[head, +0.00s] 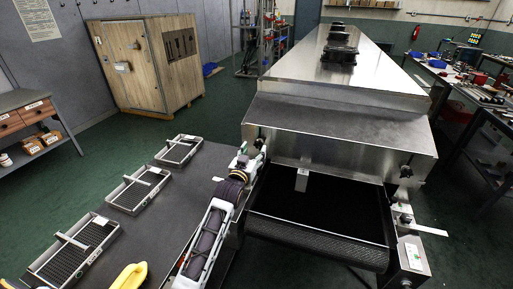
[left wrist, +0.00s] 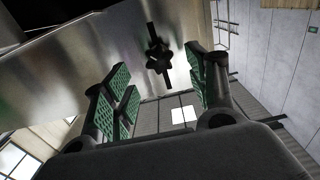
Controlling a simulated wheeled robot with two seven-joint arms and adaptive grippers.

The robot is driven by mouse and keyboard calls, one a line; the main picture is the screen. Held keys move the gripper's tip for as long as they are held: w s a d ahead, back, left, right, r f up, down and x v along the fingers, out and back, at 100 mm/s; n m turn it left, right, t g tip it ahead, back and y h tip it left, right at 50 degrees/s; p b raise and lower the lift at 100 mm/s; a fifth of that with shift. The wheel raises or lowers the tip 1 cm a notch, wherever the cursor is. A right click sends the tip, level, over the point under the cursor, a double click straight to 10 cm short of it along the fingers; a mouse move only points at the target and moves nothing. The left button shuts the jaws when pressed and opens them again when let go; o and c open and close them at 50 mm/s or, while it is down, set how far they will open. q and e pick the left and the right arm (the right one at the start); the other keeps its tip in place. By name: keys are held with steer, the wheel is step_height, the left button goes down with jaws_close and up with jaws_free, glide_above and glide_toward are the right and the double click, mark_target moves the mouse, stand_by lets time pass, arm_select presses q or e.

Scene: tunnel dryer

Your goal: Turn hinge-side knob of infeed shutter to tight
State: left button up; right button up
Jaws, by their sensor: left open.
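The infeed shutter housing (head: 335,125) is a steel front above the dark opening of the dryer. A black knob (head: 259,143) sits at its left end, and another black knob (head: 405,170) sits at its right end. My left gripper (head: 246,160) is close to the left knob. In the left wrist view a black star-shaped knob (left wrist: 158,57) on a dark stem stands against the steel. My left gripper (left wrist: 158,80) is open, with green pads on both sides of the view and the knob beyond the gap. No contact with the knob shows. My right gripper is out of view.
A dark belt (head: 315,210) runs into the opening. A grey table (head: 150,210) at the left holds several mesh trays (head: 75,250) and a yellow object (head: 130,277). A white lever (head: 425,229) sticks out at the right of the belt.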

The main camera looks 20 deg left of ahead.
mark_target(258, 144)
arm_select(q)
steer(key=shift+w, duration=1.9)
steer(key=c, duration=1)
